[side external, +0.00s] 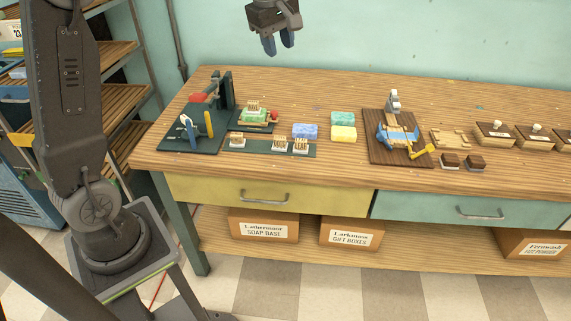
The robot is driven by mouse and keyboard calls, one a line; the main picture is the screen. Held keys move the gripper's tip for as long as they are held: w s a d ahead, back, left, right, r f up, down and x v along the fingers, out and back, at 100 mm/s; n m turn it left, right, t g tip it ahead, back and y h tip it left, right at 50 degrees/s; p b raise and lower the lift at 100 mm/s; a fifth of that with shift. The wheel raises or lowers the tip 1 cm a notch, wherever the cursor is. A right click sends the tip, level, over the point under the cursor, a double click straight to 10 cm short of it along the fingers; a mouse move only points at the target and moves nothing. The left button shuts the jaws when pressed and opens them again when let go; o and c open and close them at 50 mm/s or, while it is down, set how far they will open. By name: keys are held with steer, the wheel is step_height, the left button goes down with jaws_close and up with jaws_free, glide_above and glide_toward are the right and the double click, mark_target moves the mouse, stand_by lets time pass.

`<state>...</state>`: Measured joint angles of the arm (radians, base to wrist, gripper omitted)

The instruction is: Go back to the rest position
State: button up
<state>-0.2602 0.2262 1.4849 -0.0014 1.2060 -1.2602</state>
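My gripper (279,45) hangs high above the back of the wooden workbench (300,84), near the top of the side view, pointing down. Its two blue fingertips are apart with a narrow gap, and nothing shows between them. It is well clear of everything on the bench. The upper part of my wrist is cut off by the top of the picture.
Below stand a dark green cutting fixture (190,137), blue (305,131) and yellow (343,133) soap bars, and a press on a brown board (377,153). Several wooden boxes (495,140) line the right. Shelves (110,57) stand left. The bench's back strip is clear.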

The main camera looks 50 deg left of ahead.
steer(key=s+d+r+m+t, duration=0.1)
steer(key=s+d+m, duration=0.35)
steer(key=s, duration=0.25)
steer(key=s+d+m+t, duration=0.1)
steer(key=s+d+m, duration=0.35)
steer(key=s, duration=0.25)
steer(key=s+d+f+m, duration=0.1)
steer(key=s+f+m, duration=0.2)
steer(key=s+m, duration=0.1)
steer(key=s+d+f+m+t, duration=0.1)
steer(key=s+d+f+m, duration=0.1)
steer(key=s, duration=0.5)
steer(key=shift+s+f+m+h, duration=0.15)
steer(key=shift+f+m+h, duration=0.25)
steer(key=shift+m, duration=0.8)
